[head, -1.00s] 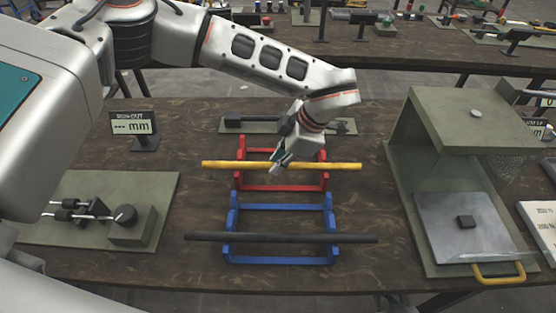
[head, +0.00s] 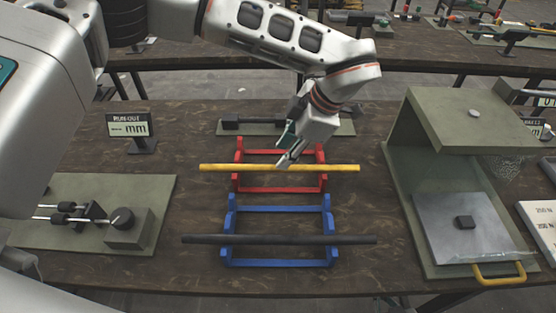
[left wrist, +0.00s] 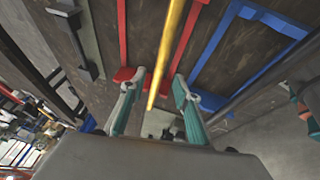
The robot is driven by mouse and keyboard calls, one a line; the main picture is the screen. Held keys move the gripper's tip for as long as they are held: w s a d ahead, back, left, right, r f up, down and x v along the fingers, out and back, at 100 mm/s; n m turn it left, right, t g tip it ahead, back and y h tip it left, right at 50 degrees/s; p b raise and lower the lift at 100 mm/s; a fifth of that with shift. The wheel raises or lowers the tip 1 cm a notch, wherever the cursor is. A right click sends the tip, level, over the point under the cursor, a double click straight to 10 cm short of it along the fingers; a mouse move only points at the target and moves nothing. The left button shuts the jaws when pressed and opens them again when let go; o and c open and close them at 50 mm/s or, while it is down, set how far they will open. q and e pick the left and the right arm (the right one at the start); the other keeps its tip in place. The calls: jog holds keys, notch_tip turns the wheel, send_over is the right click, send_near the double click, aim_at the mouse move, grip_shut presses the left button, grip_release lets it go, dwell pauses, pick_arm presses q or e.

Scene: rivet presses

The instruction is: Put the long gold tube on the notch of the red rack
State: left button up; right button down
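The long gold tube (head: 225,167) lies level across the red rack (head: 280,189) in the head view, with both ends past the rack's sides. Whether it sits in the notches is hard to tell at this size. My left gripper (head: 285,161) is just above the middle of the tube, pointing down. In the left wrist view the left gripper (left wrist: 155,86) has its two teal fingers spread apart, with the gold tube (left wrist: 170,38) passing between them and clear room on both sides. The red rack also shows in the wrist view (left wrist: 122,35).
A blue rack (head: 280,262) holding a dark tube (head: 205,239) stands in front of the red one. A grey-green plate with a dark tool (head: 232,122) lies behind.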

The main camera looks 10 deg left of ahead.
pick_arm(q)
jog(key=v, duration=0.6)
jog(key=shift+r, duration=0.15)
